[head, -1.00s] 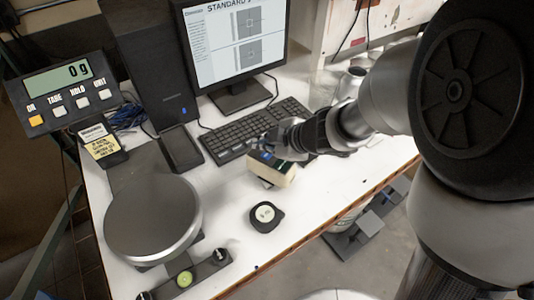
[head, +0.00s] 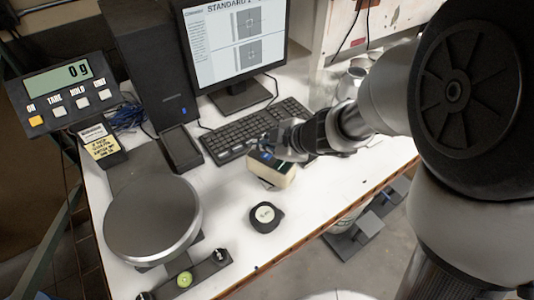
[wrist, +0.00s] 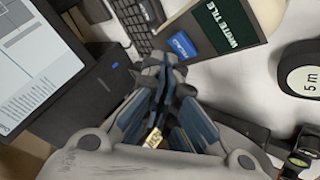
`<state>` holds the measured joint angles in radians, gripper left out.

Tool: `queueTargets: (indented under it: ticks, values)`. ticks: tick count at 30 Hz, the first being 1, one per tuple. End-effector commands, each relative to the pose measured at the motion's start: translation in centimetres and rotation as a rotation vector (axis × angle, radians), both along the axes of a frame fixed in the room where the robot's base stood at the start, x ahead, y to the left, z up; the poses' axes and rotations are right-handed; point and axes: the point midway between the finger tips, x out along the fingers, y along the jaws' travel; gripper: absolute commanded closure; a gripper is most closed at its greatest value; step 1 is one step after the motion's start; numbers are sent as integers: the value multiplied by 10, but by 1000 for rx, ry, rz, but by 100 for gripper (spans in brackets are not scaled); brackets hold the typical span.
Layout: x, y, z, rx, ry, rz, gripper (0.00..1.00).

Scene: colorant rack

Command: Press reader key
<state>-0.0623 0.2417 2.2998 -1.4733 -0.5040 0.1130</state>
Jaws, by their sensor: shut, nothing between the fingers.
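A cream and dark block-shaped unit (head: 277,174) sits on the white bench in front of the keyboard. In the wrist view it (wrist: 243,17) has a dark green label reading "WHITE TILE" and a blue key-like patch (wrist: 182,45) at its near end. I cannot tell for sure that this patch is the reader key. My gripper (head: 268,148) is over this end of the unit in the head view and partly hides it. In the wrist view my gripper (wrist: 168,68) is shut and empty, its tips close to the blue patch. Contact cannot be told.
The keyboard (head: 240,134) and monitor (head: 235,45) are behind. A black tower (head: 150,70) stands left of them. A round scale pan (head: 152,215), its display (head: 62,85) and a tape measure (head: 265,216) are nearby. The bench's front edge is close.

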Motion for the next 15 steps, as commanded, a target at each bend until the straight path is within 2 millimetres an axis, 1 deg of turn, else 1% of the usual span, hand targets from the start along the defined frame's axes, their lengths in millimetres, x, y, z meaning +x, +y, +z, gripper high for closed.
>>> queueTargets:
  ticks: [6, 15]
  values:
    - [0, 0, -8, 0, 1, 0, 100]
    - [0, 0, -7, 0, 1, 1, 100]
